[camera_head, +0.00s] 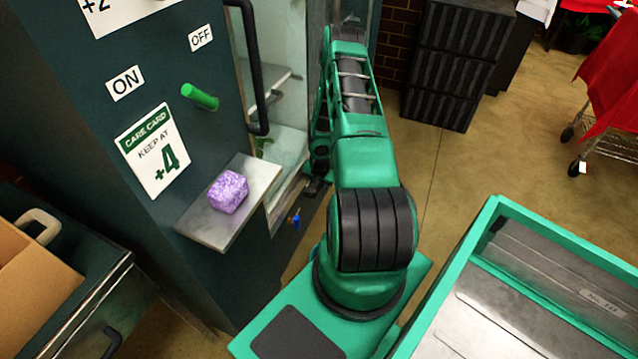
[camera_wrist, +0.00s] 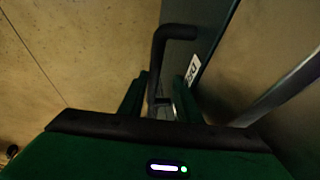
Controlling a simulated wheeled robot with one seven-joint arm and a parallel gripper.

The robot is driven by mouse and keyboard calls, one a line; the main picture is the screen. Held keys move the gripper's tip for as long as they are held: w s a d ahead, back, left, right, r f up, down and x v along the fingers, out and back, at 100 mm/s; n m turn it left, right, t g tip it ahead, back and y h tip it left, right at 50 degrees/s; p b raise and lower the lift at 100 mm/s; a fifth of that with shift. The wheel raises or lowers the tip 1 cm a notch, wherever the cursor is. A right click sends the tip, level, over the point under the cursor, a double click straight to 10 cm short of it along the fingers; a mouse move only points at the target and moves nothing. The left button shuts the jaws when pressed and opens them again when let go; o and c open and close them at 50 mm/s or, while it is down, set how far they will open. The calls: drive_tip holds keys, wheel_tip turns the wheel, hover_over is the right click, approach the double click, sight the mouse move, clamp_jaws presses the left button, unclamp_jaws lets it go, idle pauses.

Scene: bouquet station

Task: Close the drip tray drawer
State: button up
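In the wrist view, a dark green front panel (camera_wrist: 205,28) with a white label (camera_wrist: 192,70) fills the upper middle; it looks like the drip tray drawer's front, though I cannot be sure. A black bent handle (camera_wrist: 158,58) stands out from it. My gripper (camera_wrist: 160,98) has its two green fingers apart, with the lower end of the handle showing between them. I cannot tell whether either finger touches it. In the head view my fingers and the drawer are mostly hidden behind my arm, low beside the glass-front cabinet (camera_head: 275,140).
A purple block (camera_head: 228,191) sits on a metal shelf (camera_head: 215,228) on the cabinet's side, near a green peg (camera_head: 200,97). A small blue valve (camera_head: 294,218) is low by the cabinet. Black crates (camera_head: 455,65) stand behind; the floor (camera_head: 440,170) right of my arm is open.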

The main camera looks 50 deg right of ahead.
drive_tip(key=shift+s, duration=0.15)
idle(0.3)
drive_tip(key=v, duration=1)
drive_tip(key=shift+a+r, duration=0.2)
drive_tip(key=shift+r, duration=0.05)
